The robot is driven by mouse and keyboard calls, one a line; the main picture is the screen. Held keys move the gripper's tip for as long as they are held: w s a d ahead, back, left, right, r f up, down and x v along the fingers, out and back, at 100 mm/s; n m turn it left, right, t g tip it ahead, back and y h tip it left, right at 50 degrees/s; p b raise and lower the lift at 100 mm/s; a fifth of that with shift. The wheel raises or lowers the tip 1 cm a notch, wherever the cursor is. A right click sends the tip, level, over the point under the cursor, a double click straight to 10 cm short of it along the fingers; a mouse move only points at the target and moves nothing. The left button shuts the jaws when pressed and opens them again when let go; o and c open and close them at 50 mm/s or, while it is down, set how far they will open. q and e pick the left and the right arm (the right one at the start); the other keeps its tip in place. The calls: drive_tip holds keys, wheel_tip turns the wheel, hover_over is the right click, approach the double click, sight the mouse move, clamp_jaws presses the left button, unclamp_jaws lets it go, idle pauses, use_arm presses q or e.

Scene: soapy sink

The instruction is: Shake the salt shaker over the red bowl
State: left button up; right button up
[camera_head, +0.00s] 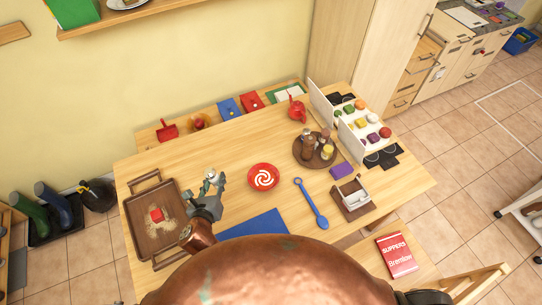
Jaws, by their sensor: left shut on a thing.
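The red bowl (263,177) with a white swirl inside stands on the wooden table, left of its middle. My left gripper (212,184) is left of the bowl, apart from it in the picture. It is shut on a small pale object, which looks like the salt shaker (210,174); the fingers hide part of it. Its tilt is too small to tell. My right gripper is not in view.
A blue spoon (311,204) and a blue mat (255,226) lie near the bowl. A round brown tray (300,155) holds several bottles and jars. Bare table surrounds the bowl.

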use_arm(q)
drive_tip(key=w+d+f+n+t+h+b, duration=0.1)
drive_tip(key=w+d+f+n+h+b, duration=0.1)
drive_tip(key=d+n, duration=0.3)
drive_tip(key=w+d+f+n+h+b, duration=0.3)
drive_tip(key=w+d+f+n, duration=0.1)
drive_tip(key=d, duration=0.5)
drive_tip(key=w+d+f+n+t+h+b, duration=0.1)
drive_tip(key=w+d+f+n+h+b, duration=0.1)
drive_tip(key=d+n, duration=0.5)
drive_tip(key=shift+w+d+f+t+h+b, duration=0.4)
drive_tip(key=shift+w+f+h, duration=0.45)
drive_tip(key=shift+w, duration=0.45)
drive_tip(key=shift+p, duration=0.85)
